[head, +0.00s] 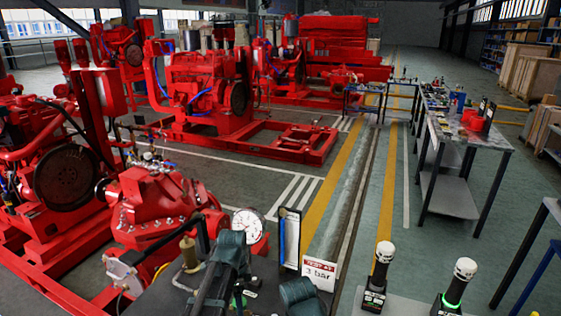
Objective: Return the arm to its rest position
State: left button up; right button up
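I make out no gripper of mine with certainty in the head view. No fingertips show. A dark grey-green jointed shape (230,255) rises from the bottom edge, left of centre, and a second dark rounded shape (300,293) shows to its right. I cannot tell whether these are my arm links or equipment on the bench. Nothing is visibly held.
A red pump (160,208) stands left, beside a white pressure gauge (248,224) and a "3 bar" sign (319,274). Two upright black devices with white tops stand at the bottom right (376,277). Workbenches (487,136) line the right; the marked aisle is clear.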

pick_arm(q)
jog(key=shift+r, duration=0.15)
pick_arm(e)
jog(key=shift+r, duration=0.1)
pick_arm(q)
notch_tip(320, 180, up, 13)
jog(key=p, duration=1.4)
pick_arm(e)
notch_tip(320, 180, up, 13)
pick_arm(q)
notch_tip(320, 180, down, 14)
jog(key=b, duration=1.4)
jog(key=shift+r, duration=0.1)
pick_arm(e)
notch_tip(320, 180, down, 14)
jog(key=shift+r, duration=0.1)
pick_arm(q)
jog(key=shift+f+b, duration=0.2)
jog(key=shift+b, duration=0.25)
jog(key=shift+r+n, duration=0.2)
jog(key=shift+n, duration=0.8)
jog(key=n, duration=0.6)
jog(key=shift+n, duration=0.3)
jog(key=shift+s, duration=0.15)
